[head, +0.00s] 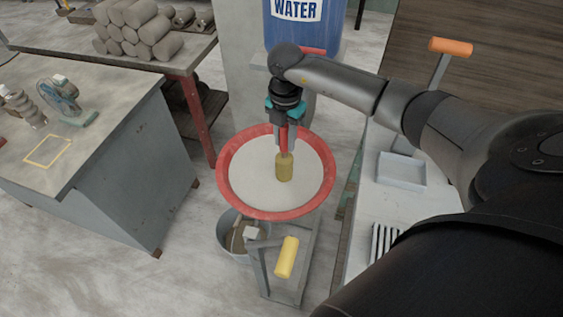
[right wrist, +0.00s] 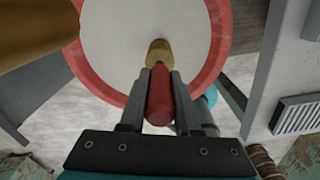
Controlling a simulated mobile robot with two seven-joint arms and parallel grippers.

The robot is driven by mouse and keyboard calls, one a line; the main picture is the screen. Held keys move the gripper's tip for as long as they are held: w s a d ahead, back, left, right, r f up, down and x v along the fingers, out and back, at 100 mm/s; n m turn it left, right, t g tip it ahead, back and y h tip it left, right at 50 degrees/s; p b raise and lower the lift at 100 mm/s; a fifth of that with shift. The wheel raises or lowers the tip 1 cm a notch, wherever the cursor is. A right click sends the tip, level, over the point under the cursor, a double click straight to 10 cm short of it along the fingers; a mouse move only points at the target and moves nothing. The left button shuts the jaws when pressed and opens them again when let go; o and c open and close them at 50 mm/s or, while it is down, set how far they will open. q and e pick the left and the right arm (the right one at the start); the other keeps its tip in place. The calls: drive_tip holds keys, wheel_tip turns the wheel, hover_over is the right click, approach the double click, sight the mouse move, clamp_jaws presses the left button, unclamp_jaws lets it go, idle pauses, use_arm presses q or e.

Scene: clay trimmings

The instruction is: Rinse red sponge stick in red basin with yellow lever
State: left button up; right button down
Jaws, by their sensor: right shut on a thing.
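The red basin (head: 226,184) stands in the middle of the head view, with a pale inside. My right gripper (head: 284,143) is above it, shut on the red handle of the red sponge stick (head: 284,168). The stick points down, and its yellowish sponge end shows over the basin's inside. I cannot tell whether the sponge touches the bottom or any water. In the right wrist view the red handle (right wrist: 160,97) lies between the fingers (right wrist: 159,100). The yellow lever (head: 287,258) is just in front of the basin, apart from my gripper. My left gripper is not in view.
A blue water barrel (head: 285,35) stands behind the basin. A grey bucket (head: 228,237) is below its front left. An orange-handled lever (head: 451,47) and a shallow tray (head: 402,171) are to the right. A grey workbench (head: 120,150) stands at the left.

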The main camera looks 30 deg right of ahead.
drive_tip(key=shift+r+p, duration=3.6)
drive_tip(key=shift+r, duration=0.6)
